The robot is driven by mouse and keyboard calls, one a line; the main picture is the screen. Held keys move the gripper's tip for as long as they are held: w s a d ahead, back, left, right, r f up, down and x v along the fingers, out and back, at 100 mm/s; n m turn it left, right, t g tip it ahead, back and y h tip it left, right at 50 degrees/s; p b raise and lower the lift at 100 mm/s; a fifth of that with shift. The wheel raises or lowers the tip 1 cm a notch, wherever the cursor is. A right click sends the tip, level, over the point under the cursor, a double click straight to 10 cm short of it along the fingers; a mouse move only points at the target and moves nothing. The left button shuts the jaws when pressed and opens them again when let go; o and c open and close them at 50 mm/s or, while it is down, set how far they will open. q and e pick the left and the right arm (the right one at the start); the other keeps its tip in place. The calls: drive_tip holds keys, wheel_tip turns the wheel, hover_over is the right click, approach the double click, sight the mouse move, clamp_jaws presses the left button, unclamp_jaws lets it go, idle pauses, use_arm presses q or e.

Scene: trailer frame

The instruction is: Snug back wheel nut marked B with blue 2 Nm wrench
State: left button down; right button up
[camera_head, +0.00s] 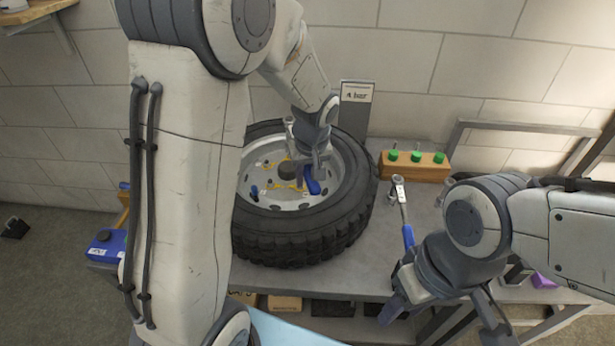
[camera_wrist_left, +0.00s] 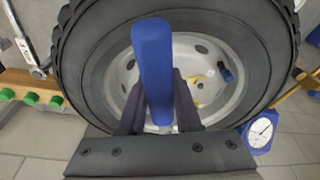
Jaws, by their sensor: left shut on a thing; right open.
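My left gripper (camera_head: 318,158) is over the wheel (camera_head: 350,205), shut on a blue-handled wrench (camera_head: 312,187). In the left wrist view the blue handle (camera_wrist_left: 153,65) stands up between the dark fingers (camera_wrist_left: 156,108), in front of the silver hub. The wrench's lower end is hidden, so I cannot tell whether it touches a nut. Yellow marks (camera_head: 290,185) show in the hub. The letter B is not legible. My right gripper (camera_head: 440,310) is open and empty at the bench's front edge, near a second wrench (camera_head: 408,236) with a blue grip lying on the bench.
A wooden block with green-topped pieces (camera_head: 415,164) stands right of the wheel. A sign (camera_head: 357,95) stands behind it. A blue box (camera_head: 105,243) is at left; a blue-framed dial (camera_wrist_left: 258,130) shows in the wrist view. My left arm hides much of the left side.

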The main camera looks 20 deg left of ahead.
sight(308, 166)
use_arm(q)
drive_tip(key=shift+r, duration=0.15)
drive_tip(key=p+v, duration=0.3)
drive_tip(key=v, duration=0.1)
drive_tip(key=shift+w+a, duration=0.3)
drive_tip(key=shift+w, duration=0.15)
drive_tip(key=c, duration=1.2)
unclamp_jaws()
clamp_jaws()
